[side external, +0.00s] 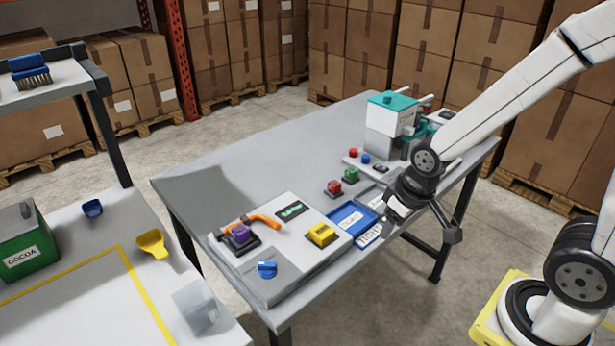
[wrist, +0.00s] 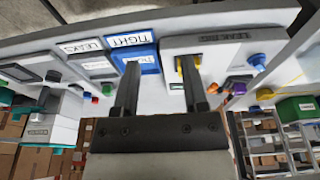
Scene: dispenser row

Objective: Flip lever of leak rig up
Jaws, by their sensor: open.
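A grey and white machine with a teal top (side external: 392,100) stands at the far end of the table. Teal arm-like parts (side external: 425,130) are at its right side, partly behind my arm. A low panel box (side external: 290,235) at the near end carries an orange curved handle (side external: 262,218), a purple part (side external: 240,234), a yellow part (side external: 321,234) and a blue knob (side external: 267,269).
A blue tray (side external: 340,216) labelled TIGHT in the wrist view lies beside the panel box, next to a LEAKS tray (wrist: 72,47). Red (side external: 334,187) and green (side external: 350,174) parts stand behind. The left rear of the table is clear. A second table (side external: 60,320) is at left.

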